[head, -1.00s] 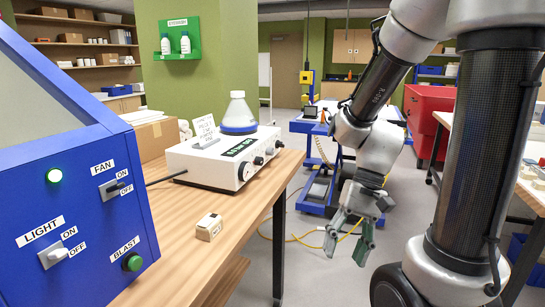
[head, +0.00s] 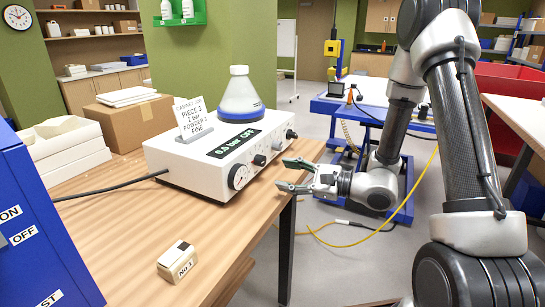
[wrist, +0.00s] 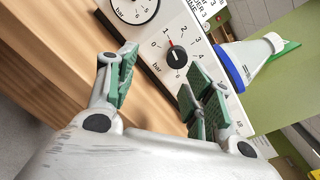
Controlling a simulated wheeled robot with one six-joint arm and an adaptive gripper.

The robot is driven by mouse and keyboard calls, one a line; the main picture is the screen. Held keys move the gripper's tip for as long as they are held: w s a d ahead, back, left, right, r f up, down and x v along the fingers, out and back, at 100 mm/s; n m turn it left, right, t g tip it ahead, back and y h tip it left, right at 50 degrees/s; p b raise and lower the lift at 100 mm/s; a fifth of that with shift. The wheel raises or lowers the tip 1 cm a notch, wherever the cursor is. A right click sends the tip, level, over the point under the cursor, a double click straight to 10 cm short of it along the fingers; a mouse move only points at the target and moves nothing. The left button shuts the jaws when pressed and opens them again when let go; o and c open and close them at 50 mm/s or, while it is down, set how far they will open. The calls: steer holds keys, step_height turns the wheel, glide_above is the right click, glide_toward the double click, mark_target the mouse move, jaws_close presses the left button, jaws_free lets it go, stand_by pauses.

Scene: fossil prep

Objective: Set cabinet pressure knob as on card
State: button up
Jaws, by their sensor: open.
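The white pressure unit (head: 190,160) stands on the wooden bench, its display reading 0.0 bar OFF. The card (head: 193,118) on top says 2 bar, powder 1, fine. The black pressure knob (head: 259,160) is on the unit's front, beside the round gauge (head: 238,177). In the wrist view the knob (wrist: 178,55) has a red pointer near 1 on its bar scale. My gripper (head: 284,175) is open and empty in front of the unit's front panel. In the wrist view my gripper (wrist: 163,72) faces the knob, which lies beyond the fingertips, apparently untouched.
A flask with a blue band (head: 240,98) stands on the unit. A small box marked No 3 (head: 178,262) lies on the bench's near part. The blue cabinet (head: 40,250) is at the left edge. A yellow hose (head: 345,243) lies on the floor beyond the bench edge.

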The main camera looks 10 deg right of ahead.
mark_target(264, 161)
steer(key=shift+w+d+r+t, duration=0.15)
steer(key=shift+w+r+t, duration=0.5)
steer(key=shift+w, duration=0.25)
steer(key=x, duration=0.7)
steer(key=shift+w+a, duration=0.1)
steer(key=shift+a, duration=0.2)
steer(key=c, duration=1)
